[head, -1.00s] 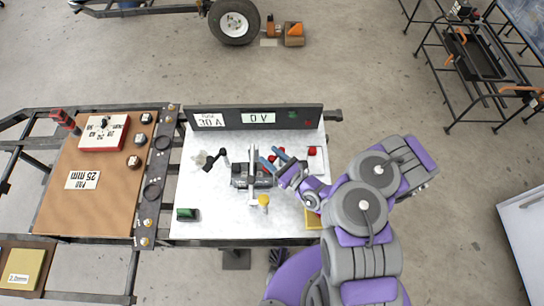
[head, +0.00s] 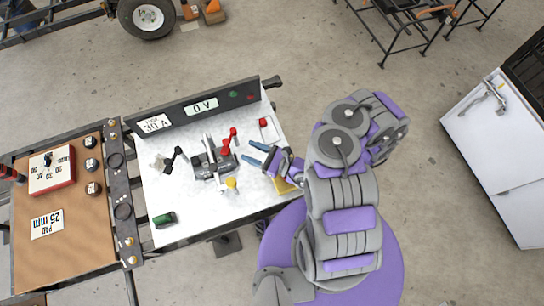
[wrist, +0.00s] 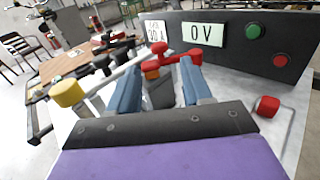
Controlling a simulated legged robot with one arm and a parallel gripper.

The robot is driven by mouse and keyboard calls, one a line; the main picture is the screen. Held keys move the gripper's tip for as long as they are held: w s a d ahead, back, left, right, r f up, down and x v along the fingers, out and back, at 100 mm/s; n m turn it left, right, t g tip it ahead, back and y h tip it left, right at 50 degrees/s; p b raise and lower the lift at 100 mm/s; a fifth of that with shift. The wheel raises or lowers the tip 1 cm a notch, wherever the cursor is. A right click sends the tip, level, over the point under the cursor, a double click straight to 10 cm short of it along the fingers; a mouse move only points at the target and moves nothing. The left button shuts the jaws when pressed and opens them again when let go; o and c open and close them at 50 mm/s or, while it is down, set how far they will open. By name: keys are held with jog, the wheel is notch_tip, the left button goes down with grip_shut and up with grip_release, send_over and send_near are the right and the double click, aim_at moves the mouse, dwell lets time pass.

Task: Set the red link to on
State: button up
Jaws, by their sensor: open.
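The red link (head: 227,143) is a red lever with knobbed ends, on the grey device (head: 212,163) on the white bench. In the wrist view the red link (wrist: 172,57) lies across, just beyond my fingertips. My gripper (head: 247,151) has blue fingers, open and empty, pointing left at the link from its right side. In the wrist view my gripper (wrist: 163,76) has its fingers on either side of the grey device's near part; whether they touch anything cannot be told.
A panel behind shows a "0 V" display (head: 202,106), a green button (wrist: 254,31) and a red button (wrist: 280,60). A separate red knob (head: 263,122) sits at back right. A yellow knob (head: 231,183), black lever (head: 174,158) and green block (head: 164,219) are nearby.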

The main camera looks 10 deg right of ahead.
jog(key=p+v, duration=0.2)
jog(key=v, duration=0.5)
dwell(0.5)
jog(key=w+a+r+n+g+y, duration=0.1)
jog(key=a+r+n+g+y, duration=0.2)
jog(key=r, duration=0.4)
jog(key=w+a+r+n+g+y, duration=0.1)
jog(key=w+a+r+n+g, duration=0.1)
jog(key=r+n+g, duration=0.3)
jog(key=s+a+r+n+g+h, duration=0.1)
jog(key=s+a+r+n+g, duration=0.15)
jog(key=r+n+g, duration=0.35)
jog(key=s+a+r+n+g+h, duration=0.15)
jog(key=s+r+n, duration=0.25)
jog(key=r, duration=0.5)
jog(key=s+d+r+n+g+h, duration=0.2)
jog(key=s+d+r+n+h, duration=0.35)
jog(key=s+h, duration=0.3)
jog(key=s+d+r+t+h, duration=0.2)
jog(key=d+t+h, duration=0.1)
jog(key=d, duration=0.3)
jog(key=s+d+r+t+h, duration=0.3)
jog(key=d+h, duration=0.2)
jog(key=d, duration=0.2)
jog(key=shift+d+n, duration=0.25)
jog(key=shift+n, duration=0.1)
